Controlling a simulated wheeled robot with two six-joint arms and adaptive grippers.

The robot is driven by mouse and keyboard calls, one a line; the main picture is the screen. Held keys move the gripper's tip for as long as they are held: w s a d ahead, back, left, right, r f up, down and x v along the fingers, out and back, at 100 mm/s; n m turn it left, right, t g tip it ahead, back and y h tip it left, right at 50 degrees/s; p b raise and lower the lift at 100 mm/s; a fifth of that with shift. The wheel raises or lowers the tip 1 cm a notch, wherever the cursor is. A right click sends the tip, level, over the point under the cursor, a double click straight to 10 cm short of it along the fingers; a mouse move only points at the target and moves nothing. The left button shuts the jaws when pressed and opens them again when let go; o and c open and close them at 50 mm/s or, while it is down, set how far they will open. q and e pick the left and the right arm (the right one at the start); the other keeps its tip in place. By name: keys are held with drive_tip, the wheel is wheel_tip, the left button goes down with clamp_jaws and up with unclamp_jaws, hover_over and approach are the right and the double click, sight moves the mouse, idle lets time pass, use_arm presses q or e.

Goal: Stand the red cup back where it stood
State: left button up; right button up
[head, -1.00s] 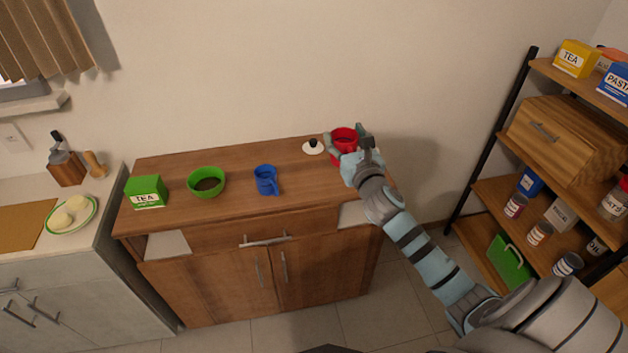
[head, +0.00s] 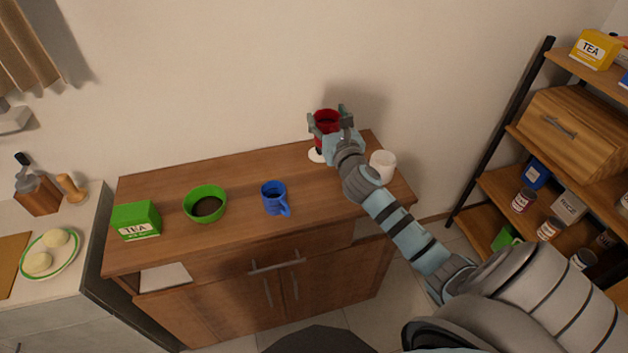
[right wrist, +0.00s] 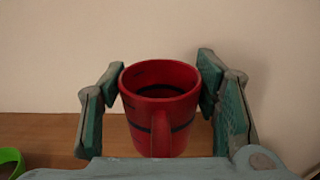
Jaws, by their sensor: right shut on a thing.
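The red cup (head: 326,121) is upright in my right gripper (head: 331,117), at the back right of the wooden cabinet. It appears raised above the cabinet top. In the right wrist view the fingers stand on either side of the red cup (right wrist: 160,110), with its handle toward the camera and a dark interior. My right gripper (right wrist: 158,85) is shut on it. My left gripper is not in view.
On the cabinet (head: 240,225) are a green tea box (head: 135,221), a green bowl (head: 205,204), a blue mug (head: 275,197) and a white cup (head: 383,165). A white lid (head: 316,155) lies partly hidden below the red cup. A shelf rack (head: 500,185) stands right.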

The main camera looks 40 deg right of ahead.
drive_tip(key=f+b, duration=0.4)
drive_tip(key=f, duration=0.2)
drive_tip(key=f+b, duration=0.4)
drive_tip(key=f, duration=0.3)
drive_tip(key=s+f+b, duration=0.1)
drive_tip(key=f+b, duration=0.3)
drive_tip(key=f, duration=0.2)
drive_tip(key=shift+a+f+b, duration=0.15)
drive_tip(key=shift+a+b, duration=0.1)
drive_tip(key=shift+b, duration=0.15)
drive_tip(key=shift+s+r, duration=0.2)
drive_tip(key=shift+r, duration=0.1)
drive_tip(key=shift+f, duration=0.15)
drive_tip(key=o, duration=1.6)
drive_tip(key=shift+w, duration=0.1)
drive_tip(key=shift+c, duration=0.2)
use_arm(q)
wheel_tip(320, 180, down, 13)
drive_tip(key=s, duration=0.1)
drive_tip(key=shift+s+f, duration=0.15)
